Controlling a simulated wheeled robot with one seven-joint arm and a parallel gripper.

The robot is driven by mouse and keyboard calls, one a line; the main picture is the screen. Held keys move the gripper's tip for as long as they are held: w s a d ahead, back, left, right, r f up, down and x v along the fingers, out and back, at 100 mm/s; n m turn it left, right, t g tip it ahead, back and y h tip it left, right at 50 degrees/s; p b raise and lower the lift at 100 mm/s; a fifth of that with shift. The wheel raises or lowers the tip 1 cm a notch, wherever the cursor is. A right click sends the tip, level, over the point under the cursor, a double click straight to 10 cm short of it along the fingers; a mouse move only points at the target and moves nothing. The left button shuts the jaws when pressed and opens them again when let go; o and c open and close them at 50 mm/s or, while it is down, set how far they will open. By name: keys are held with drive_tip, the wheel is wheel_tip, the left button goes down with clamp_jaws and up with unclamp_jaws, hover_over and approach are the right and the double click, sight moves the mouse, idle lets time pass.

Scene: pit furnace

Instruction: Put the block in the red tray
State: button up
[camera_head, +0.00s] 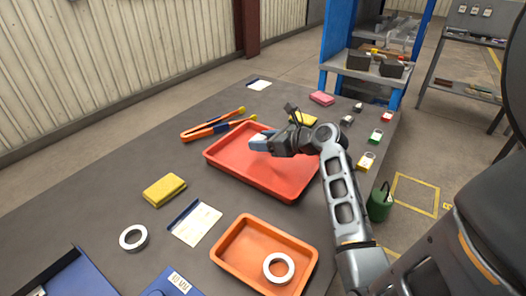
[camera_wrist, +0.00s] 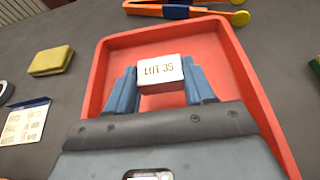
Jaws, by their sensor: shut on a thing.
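The block (camera_wrist: 160,72) is white with dark lettering reading like "LOT 35". It sits between the blue fingers of my gripper (camera_wrist: 162,86) in the wrist view, and the fingers are shut on it. The red tray (camera_head: 226,165) lies on the grey table in the head view, and its rim (camera_wrist: 103,60) frames the block in the wrist view. My gripper (camera_head: 262,142) is over the tray in the head view, with the block mostly hidden by the fingers there. I cannot tell whether the block touches the tray floor.
An orange tray (camera_head: 232,262) holding a white ring (camera_head: 279,267) is at the front. A yellow sponge (camera_head: 165,190), a card (camera_head: 196,224) and another ring (camera_head: 133,238) lie left. Orange-handled tongs (camera_head: 205,131) lie behind the red tray. Several padlocks line the right edge.

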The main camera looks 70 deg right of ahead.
sight(263, 159)
drive_tip(key=shift+f, duration=2)
drive_tip(key=o, duration=1.3)
drive_tip(key=shift+f, duration=0.15)
drive_tip(key=v, duration=1.2)
